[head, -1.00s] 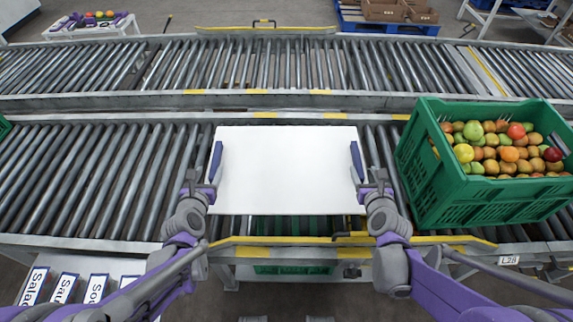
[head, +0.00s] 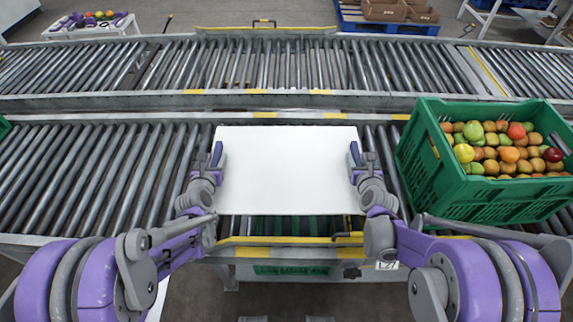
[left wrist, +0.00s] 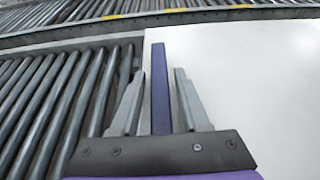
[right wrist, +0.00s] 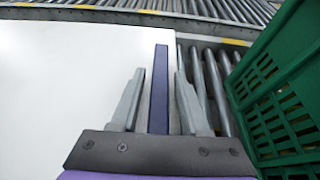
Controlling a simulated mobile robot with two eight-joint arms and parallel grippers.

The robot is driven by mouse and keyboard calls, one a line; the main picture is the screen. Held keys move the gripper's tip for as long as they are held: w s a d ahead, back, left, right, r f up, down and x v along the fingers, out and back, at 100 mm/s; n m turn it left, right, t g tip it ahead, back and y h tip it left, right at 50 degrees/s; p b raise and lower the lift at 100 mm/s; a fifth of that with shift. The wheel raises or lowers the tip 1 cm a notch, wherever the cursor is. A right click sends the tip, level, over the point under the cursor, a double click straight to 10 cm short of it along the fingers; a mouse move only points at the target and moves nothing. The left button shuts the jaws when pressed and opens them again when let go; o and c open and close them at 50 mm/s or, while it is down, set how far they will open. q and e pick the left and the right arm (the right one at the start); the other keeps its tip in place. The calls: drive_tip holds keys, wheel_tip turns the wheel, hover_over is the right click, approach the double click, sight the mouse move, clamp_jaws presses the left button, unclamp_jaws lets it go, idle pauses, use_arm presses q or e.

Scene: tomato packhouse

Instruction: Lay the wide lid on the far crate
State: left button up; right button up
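The wide lid is a flat white panel (head: 285,170) in the middle of the near conveyor, with an upright blue strip along each side. My left gripper (head: 215,162) is at the left strip; in the left wrist view the strip (left wrist: 160,88) stands between its parted fingers, with gaps on both sides. My right gripper (head: 357,160) is likewise open around the right strip (right wrist: 160,88). An open green crate (head: 470,188) full of fruit stands right of the lid. I cannot tell which crate is the far one.
Green crate parts (head: 290,270) show low under the near conveyor's front edge. A second roller conveyor (head: 270,65) runs behind, its rollers clear. Rollers left of the lid (head: 90,170) are free. The fruit crate stands close to my right gripper.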

use_arm(q)
clamp_jaws()
use_arm(e)
clamp_jaws()
idle(0.9)
